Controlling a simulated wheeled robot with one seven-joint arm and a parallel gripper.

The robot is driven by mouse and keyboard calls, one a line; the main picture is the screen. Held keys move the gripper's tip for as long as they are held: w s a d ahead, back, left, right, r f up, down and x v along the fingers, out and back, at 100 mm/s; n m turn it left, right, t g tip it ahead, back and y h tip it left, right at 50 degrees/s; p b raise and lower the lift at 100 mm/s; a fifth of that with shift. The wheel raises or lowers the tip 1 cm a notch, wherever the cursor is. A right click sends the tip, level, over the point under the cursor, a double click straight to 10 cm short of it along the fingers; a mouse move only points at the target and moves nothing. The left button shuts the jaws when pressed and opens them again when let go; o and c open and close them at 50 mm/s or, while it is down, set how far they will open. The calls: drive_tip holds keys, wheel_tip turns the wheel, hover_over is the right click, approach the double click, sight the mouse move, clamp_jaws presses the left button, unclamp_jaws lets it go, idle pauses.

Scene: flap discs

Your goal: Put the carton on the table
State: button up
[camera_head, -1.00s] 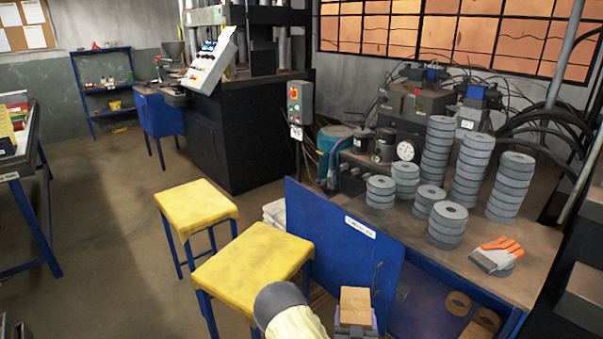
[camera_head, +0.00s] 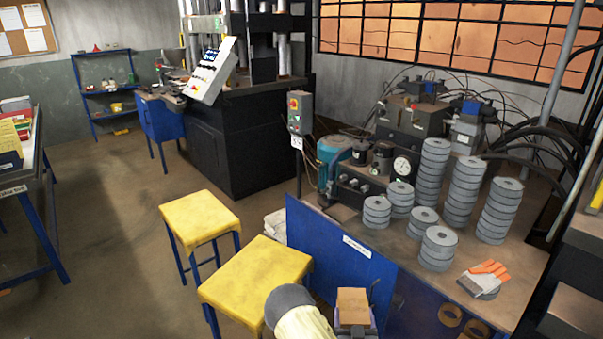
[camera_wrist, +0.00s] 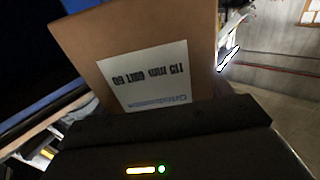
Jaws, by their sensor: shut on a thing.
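The carton (camera_head: 352,304) is a small brown box at the bottom middle of the head view, in front of the blue panel. My gripper (camera_head: 354,326) is shut on it from below. In the wrist view the carton (camera_wrist: 150,50) fills the upper middle, with a white printed label facing the camera, upside down. The dark gripper body (camera_wrist: 165,135) hides its lower part. A table with blue legs (camera_head: 40,205) stands at the left edge. A workbench (camera_head: 395,235) at the right bears several stacks of grey discs.
Two yellow stools (camera_head: 200,215) (camera_head: 255,275) stand left of my arm. An orange and grey glove (camera_head: 483,278) lies on the workbench's front right. A dark press (camera_head: 245,130) stands behind. The floor between the left table and the stools is clear.

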sight(355, 316)
drive_tip(key=shift+y, duration=0.5)
drive_tip(key=shift+r+p, duration=2.15)
drive_tip(key=shift+p, duration=0.3)
drive_tip(key=shift+s+f, duration=0.1)
drive_tip(key=shift+s, duration=0.55)
drive_tip(key=s, duration=0.1)
drive_tip(key=s+r, duration=0.1)
drive_tip(key=shift+s+r, duration=0.3)
drive_tip(key=shift+s, duration=0.05)
drive_tip(key=shift+s+r, duration=0.25)
drive_tip(key=shift+r, duration=0.1)
drive_tip(key=shift+w, duration=0.15)
